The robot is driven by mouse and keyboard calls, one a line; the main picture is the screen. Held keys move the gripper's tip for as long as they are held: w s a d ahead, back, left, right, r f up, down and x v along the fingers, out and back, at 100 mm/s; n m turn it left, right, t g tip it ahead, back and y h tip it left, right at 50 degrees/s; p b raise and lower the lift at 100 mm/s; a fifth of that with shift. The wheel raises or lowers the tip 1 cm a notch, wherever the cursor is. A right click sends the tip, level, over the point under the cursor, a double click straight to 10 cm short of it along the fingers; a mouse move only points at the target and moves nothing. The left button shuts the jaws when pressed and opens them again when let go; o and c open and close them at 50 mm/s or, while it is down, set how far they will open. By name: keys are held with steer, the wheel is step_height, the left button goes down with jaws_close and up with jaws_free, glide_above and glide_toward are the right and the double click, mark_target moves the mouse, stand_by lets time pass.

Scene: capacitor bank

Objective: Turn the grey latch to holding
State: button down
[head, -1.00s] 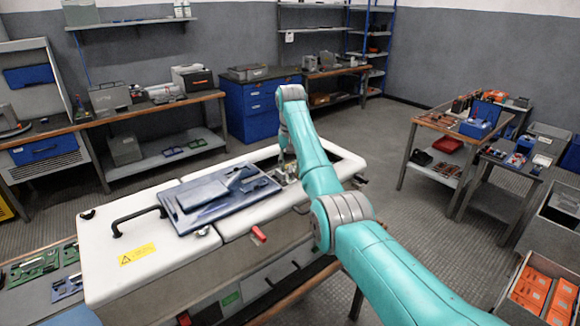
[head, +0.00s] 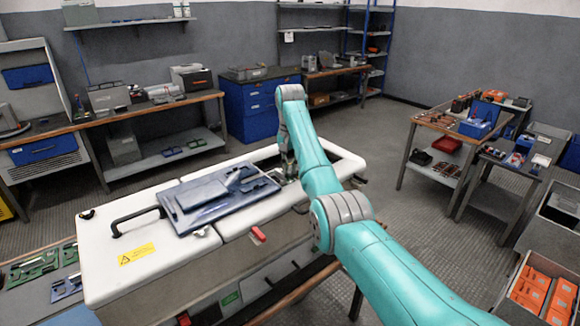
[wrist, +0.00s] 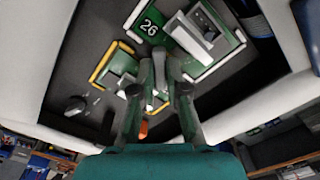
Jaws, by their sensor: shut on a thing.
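My gripper (wrist: 159,72) reaches down into the open bay of the white cabinet (head: 110,265). Its two fingers are closed on a narrow grey piece, which looks like the grey latch (wrist: 159,62). The fingers cover part of the latch, so its exact setting cannot be read. A green plate marked 26 (wrist: 150,27) lies just beyond the fingertips. In the head view my gripper (head: 289,166) is small and partly hidden by my arm.
A green block with a yellow edge (wrist: 112,68) is left of the fingers; a green-framed grey unit (wrist: 203,38) is right. White bay walls surround them. A blue tray (head: 205,215) lies on the cabinet lid beside a black handle (head: 135,217). A red latch (head: 258,234) is on the front.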

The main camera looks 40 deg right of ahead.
steer(key=m, duration=0.4)
steer(key=shift+m, duration=1.8)
steer(key=c, duration=1.2)
jaws_free()
